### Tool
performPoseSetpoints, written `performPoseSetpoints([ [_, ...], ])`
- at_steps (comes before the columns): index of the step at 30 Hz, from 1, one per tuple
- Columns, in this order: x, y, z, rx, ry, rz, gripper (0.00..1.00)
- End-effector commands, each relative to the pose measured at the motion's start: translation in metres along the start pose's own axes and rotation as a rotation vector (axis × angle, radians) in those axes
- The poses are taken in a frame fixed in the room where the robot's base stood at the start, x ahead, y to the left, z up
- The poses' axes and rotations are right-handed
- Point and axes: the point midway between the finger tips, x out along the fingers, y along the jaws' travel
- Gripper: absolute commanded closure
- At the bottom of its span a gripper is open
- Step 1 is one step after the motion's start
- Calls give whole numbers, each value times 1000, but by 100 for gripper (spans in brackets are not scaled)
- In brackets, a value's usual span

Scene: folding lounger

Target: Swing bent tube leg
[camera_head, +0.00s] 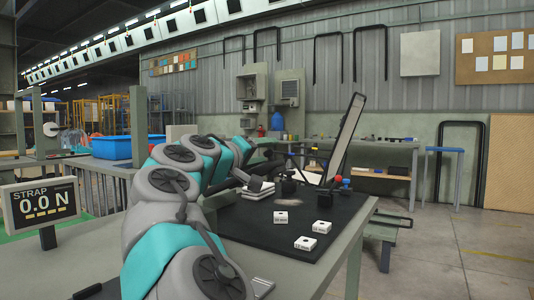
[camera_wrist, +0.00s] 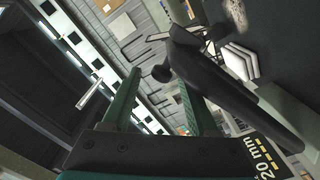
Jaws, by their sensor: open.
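The folding lounger stands on the black mat (camera_head: 275,225), with its framed panel (camera_head: 345,138) raised and leaning. Dark tubes (camera_head: 312,166) show low beside the panel; which one is the bent leg I cannot tell in the head view. My gripper is mostly hidden there behind my grey and teal arm. In the wrist view my gripper (camera_wrist: 160,98) has two green fingers standing apart, with no object clearly held between them. A thick dark tube-like part (camera_wrist: 235,88) with a rounded end runs close by the right finger. Contact cannot be told.
Several white blocks (camera_head: 281,217) lie on the mat, and a white stack (camera_head: 258,188) lies near the arm. Small red and black knobs (camera_head: 337,181) stand by the lounger. A strap force display (camera_head: 42,207) reads 0.0 N.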

Motion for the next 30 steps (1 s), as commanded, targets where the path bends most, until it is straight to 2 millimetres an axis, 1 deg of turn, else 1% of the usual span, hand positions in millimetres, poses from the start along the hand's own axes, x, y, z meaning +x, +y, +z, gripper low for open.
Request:
performPoseSetpoints([
  [1,-10,0,0,0,3,1,40],
  [6,-38,0,0,1,1,0,40],
  [10,-53,0,0,1,1,1,40],
  [15,-60,0,0,0,0,0,40],
  [21,-60,-1,0,-1,0,-1,40],
  [22,-60,-1,0,-1,0,-1,42],
  [26,-63,2,-2,10,-3,-1,56],
  [30,-76,14,-7,62,-30,-3,72],
])
